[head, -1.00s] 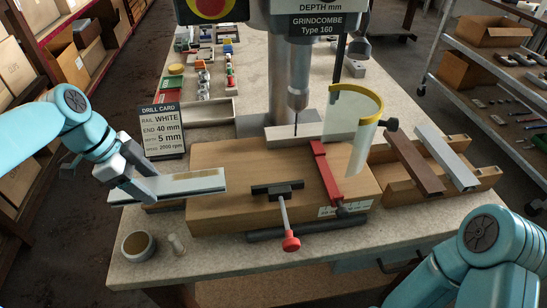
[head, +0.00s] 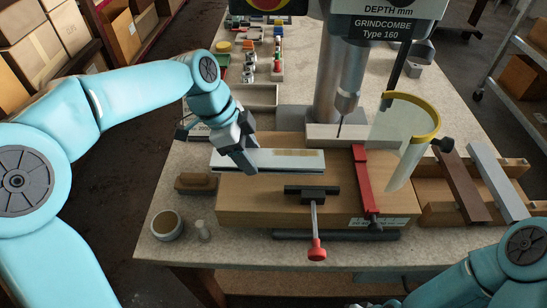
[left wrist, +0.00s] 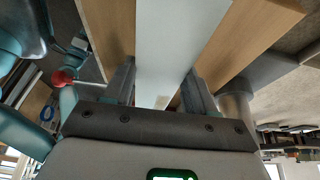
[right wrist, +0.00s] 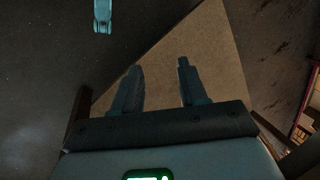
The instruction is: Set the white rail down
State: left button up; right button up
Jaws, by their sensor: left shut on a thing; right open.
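The white rail (head: 295,161) lies flat, nearly level, over the back left part of the wooden block (head: 245,208); I cannot tell whether it touches the wood. My left gripper (head: 243,160) is shut on the rail near its left end. In the left wrist view the rail (left wrist: 170,45) runs away between the two fingers (left wrist: 158,92). The drill bit (head: 340,130) stands just beyond the rail's right end. My right gripper (right wrist: 157,88) is open and empty, low in front of the bench.
A red clamp bar (head: 365,180) and a red-knobbed clamp (head: 316,248) are on the block. A clear guard (head: 400,145) hangs to the right. A brown rail (head: 462,185) and a grey rail (head: 498,180) lie on a wooden rack. A brush (head: 196,183) and cup (head: 166,225) stand left.

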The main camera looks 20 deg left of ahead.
aim_at(266, 157)
pick_arm(q)
jog(key=d, duration=0.2)
jog(key=w+d, duration=0.1)
jog(key=d, duration=0.1)
jog(key=shift+w+d+p, duration=0.2)
jog(key=shift+d+p, duration=0.2)
notch_tip(266, 157, down, 3)
jog(key=shift+s+a+r, duration=0.1)
jog(key=shift+f, duration=0.4)
jog(key=shift+f, duration=0.15)
jog(key=o, duration=1.2)
jog(key=v, duration=1.1)
jog(key=shift+a+r, duration=0.2)
jog(key=shift+r, duration=0.2)
jog(key=shift+a+r, duration=0.1)
jog(key=shift+r, duration=0.15)
